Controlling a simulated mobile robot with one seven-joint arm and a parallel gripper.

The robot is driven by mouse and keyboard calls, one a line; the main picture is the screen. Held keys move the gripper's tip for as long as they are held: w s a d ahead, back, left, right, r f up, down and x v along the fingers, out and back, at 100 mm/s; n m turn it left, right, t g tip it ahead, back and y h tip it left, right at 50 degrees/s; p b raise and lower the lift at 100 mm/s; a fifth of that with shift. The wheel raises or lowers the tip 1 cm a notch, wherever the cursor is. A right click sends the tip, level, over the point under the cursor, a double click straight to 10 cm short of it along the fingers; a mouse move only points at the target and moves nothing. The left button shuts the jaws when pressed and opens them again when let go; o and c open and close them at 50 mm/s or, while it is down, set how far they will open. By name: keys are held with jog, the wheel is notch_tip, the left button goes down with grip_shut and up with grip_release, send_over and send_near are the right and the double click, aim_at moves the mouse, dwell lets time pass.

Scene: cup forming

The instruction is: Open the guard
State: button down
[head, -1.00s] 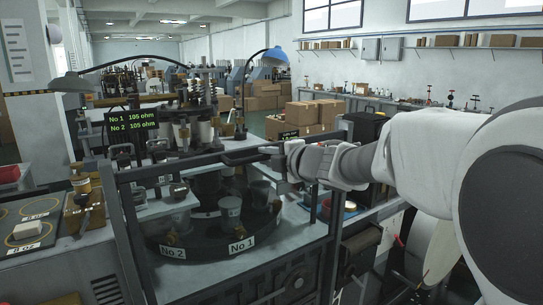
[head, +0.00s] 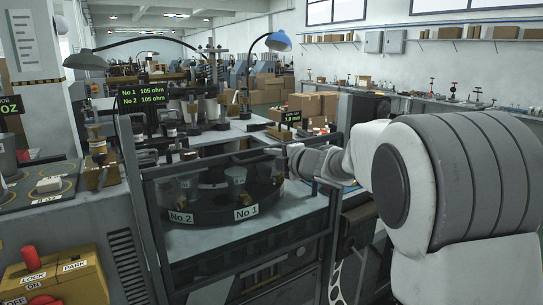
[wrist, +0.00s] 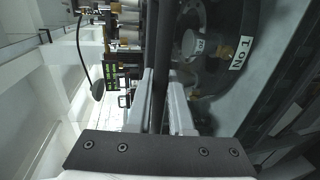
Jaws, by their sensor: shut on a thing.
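The guard (head: 152,205) is a dark metal frame with a see-through front, standing before the round turntable (head: 215,212) marked No 1 and No 2. My gripper (head: 284,153) is at the upper right of the guard, with my arm reaching in from the right. In the wrist view, a dark bar (wrist: 160,60) of the guard runs between the two pale fingers of my gripper (wrist: 160,85), which are shut on it. The fingertips are small and partly hidden in the head view.
Cups stand on the turntable behind the guard. A yellow control box (head: 60,285) with a red knob is at the lower left. A desk lamp (head: 278,41) arches behind the machine. Stacked cartons (head: 312,106) stand farther back.

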aim_at(264, 234)
notch_tip(264, 234, down, 27)
jog(key=b, duration=2.1)
jog(key=shift+r, duration=0.15)
jog(key=c, duration=0.8)
grip_release()
jog(key=shift+r, duration=0.1)
jog(key=p+v, duration=0.3)
jog(key=v, duration=1.4)
jog(key=shift+s, duration=0.2)
jog(key=shift+d, duration=0.15)
